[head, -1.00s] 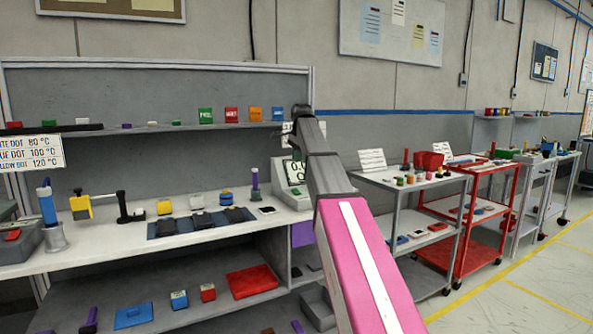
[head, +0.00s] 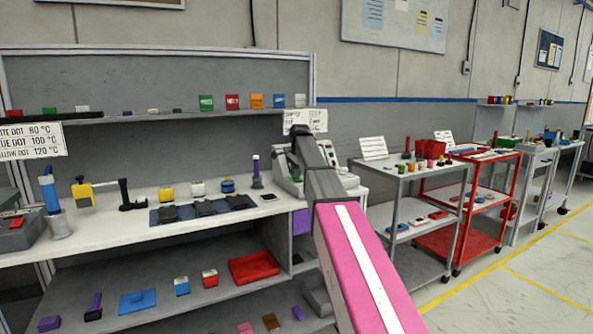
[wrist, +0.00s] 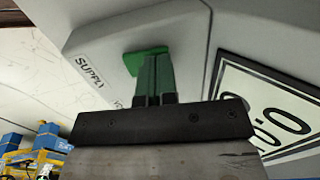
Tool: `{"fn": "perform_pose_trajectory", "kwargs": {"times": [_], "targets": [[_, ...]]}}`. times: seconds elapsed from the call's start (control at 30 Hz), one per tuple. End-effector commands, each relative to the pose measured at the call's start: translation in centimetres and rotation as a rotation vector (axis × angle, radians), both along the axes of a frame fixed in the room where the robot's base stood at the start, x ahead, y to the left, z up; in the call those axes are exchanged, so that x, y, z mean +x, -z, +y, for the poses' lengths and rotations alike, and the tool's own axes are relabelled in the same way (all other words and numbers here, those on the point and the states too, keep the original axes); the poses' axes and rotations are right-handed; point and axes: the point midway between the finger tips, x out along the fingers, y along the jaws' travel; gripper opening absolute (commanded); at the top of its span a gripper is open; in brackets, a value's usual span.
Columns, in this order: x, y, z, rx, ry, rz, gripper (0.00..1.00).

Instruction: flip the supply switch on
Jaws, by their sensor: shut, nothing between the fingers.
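The grey supply unit (head: 347,181) stands at the right end of the workbench, partly hidden behind my arm. In the wrist view its sloped grey face (wrist: 100,38) carries a label reading SUPPLY (wrist: 90,70). Beside the label is the green supply switch (wrist: 132,60). My gripper (wrist: 154,58) is shut and empty, with its fingertips over the switch and hiding part of it. I cannot tell whether they touch it, or which way the switch is set. In the head view my gripper (head: 297,131) is in front of the unit.
A display panel (wrist: 265,110) with dark markings lies right of the switch. The workbench (head: 100,233) holds several small parts and a dark mat (head: 160,216). A grey cart (head: 400,170) and a red cart (head: 470,246) stand at right.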

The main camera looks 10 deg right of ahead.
Motion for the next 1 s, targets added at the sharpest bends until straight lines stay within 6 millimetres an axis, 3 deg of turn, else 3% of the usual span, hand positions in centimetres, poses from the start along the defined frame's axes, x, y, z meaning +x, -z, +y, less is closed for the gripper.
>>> {"fn": "perform_pose_trajectory", "kwargs": {"times": [0.6,1.0], "targets": [[0.1,0.5,0.1,0.0,0.0,0.001,0.0],[-1.3,0.2,-0.4,0.0,0.0,0.004,0.0]]}}
